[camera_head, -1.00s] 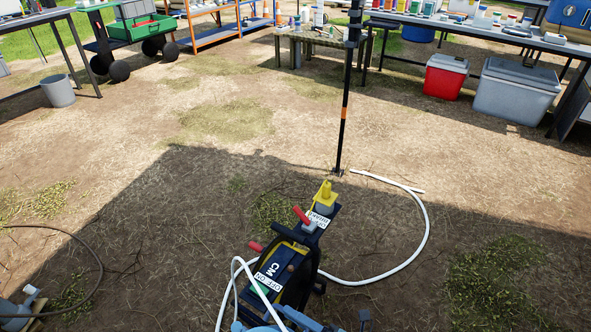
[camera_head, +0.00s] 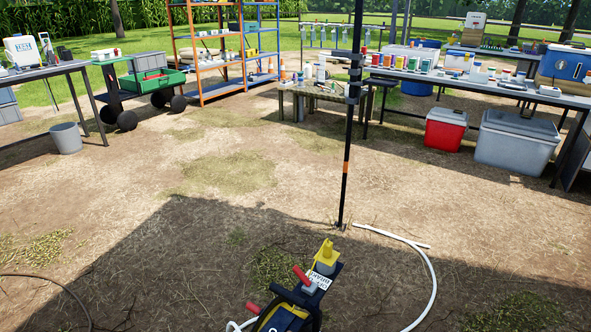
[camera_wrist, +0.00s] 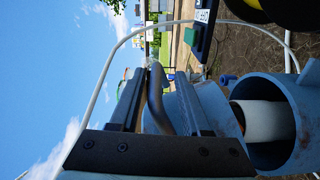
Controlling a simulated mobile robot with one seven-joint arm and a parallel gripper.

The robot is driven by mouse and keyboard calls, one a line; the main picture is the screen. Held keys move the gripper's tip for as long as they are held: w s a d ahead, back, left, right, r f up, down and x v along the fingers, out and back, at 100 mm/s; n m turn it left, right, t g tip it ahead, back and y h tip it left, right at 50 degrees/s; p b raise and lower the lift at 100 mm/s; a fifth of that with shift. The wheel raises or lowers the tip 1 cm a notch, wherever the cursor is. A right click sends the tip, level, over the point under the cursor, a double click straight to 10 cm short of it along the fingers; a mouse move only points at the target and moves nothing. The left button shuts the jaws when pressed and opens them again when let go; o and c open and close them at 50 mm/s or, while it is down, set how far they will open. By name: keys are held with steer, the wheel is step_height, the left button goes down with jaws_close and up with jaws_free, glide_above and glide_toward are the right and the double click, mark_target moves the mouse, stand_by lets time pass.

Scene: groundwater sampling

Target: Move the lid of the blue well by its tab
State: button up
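In the wrist view a blue casing (camera_wrist: 297,92), which looks like the blue well, stands open at the right with a white inner pipe (camera_wrist: 264,121) inside. A blue-grey surface (camera_wrist: 216,102) beside it, partly behind my fingers, may be its swung-open lid; I cannot tell for sure. My gripper (camera_wrist: 160,80) has its two dark fingers apart. A dark curved bar (camera_wrist: 155,95) shows between them, nearer the left finger; whether it is the tab, and whether it touches, is unclear. The head view shows neither well nor gripper.
A reel (camera_head: 285,316) with yellow and red parts stands at the bottom middle, with a white hose (camera_head: 432,275) on the ground. A dark pole (camera_head: 346,165) rises behind it. Tables, shelves, a red cooler (camera_head: 445,130) and a grey cooler (camera_head: 515,140) stand farther back. The ground between is clear.

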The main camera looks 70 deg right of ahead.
steer(key=shift+d, duration=0.1)
steer(key=v, duration=1.3)
steer(key=shift+b, duration=0.3)
steer(key=shift+r, duration=0.1)
steer(key=shift+c, duration=0.2)
